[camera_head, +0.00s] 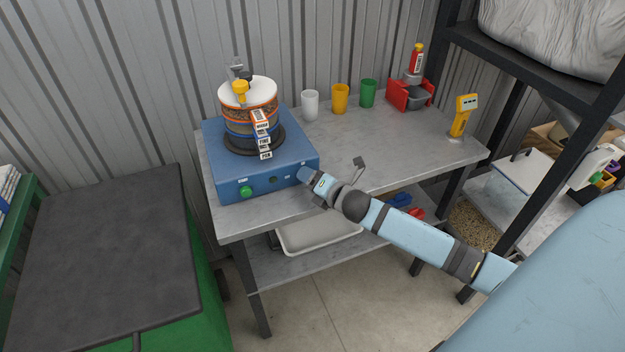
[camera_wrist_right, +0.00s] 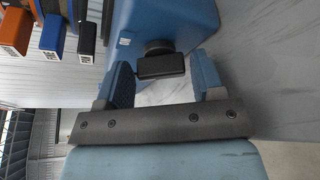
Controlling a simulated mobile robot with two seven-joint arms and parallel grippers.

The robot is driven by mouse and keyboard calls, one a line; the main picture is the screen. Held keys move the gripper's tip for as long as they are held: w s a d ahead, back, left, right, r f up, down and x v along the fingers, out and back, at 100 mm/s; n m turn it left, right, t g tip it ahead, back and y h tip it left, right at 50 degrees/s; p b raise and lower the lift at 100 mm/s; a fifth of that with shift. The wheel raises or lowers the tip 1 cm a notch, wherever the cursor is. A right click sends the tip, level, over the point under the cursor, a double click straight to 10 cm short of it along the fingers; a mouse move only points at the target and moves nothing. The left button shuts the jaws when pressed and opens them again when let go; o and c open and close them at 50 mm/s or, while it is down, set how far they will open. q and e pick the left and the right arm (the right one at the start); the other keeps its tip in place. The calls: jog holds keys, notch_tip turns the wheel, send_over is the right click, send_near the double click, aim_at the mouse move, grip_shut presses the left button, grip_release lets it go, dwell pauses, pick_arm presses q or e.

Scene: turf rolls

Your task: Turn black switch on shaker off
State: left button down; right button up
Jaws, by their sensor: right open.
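The shaker (camera_head: 225,168) is a blue box with a stack of round sieves (camera_head: 250,115) on top, standing on the grey table's left end. Its black switch (camera_wrist_right: 161,66) shows in the right wrist view, on the blue front, with a dark round base behind it. My right gripper (camera_head: 306,174) is at the right end of the shaker's front and hides the switch in the head view. In the wrist view its two blue fingers (camera_wrist_right: 164,74) are open, one on each side of the switch, with gaps visible. My left gripper is not in view.
A green button (camera_head: 246,191) is at the left of the shaker's front. White (camera_head: 310,105), yellow (camera_head: 340,98) and green (camera_head: 368,93) cups stand behind on the table (camera_head: 400,150). A red holder (camera_head: 405,95) and yellow handheld device (camera_head: 462,115) are farther right.

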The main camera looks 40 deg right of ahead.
jog(key=c, duration=0.7)
jog(key=shift+o, duration=0.2)
jog(key=shift+r+n+p, duration=0.3)
jog(key=shift+n+p, duration=0.1)
jog(key=shift+p, duration=0.6)
jog(key=n+h+p, duration=0.1)
jog(key=p, duration=0.2)
jog(key=n+g+h+p, duration=0.1)
jog(key=n+p, duration=0.1)
jog(key=p, duration=0.2)
jog(key=n+g+h+p, duration=0.1)
jog(key=n+p, duration=0.1)
jog(key=p, duration=0.2)
jog(key=shift+w+a+r+h, duration=0.15)
jog(key=shift+a+r+h, duration=0.1)
jog(key=shift+a+h, duration=0.15)
jog(key=shift+f+n+p, duration=0.1)
jog(key=shift+n+p, duration=0.5)
jog(key=shift+h+p, duration=0.3)
jog(key=shift+f+n, duration=0.15)
jog(key=shift+n, duration=0.15)
jog(key=o, duration=0.7)
jog(key=shift+c, duration=0.2)
jog(key=shift+a, duration=0.1)
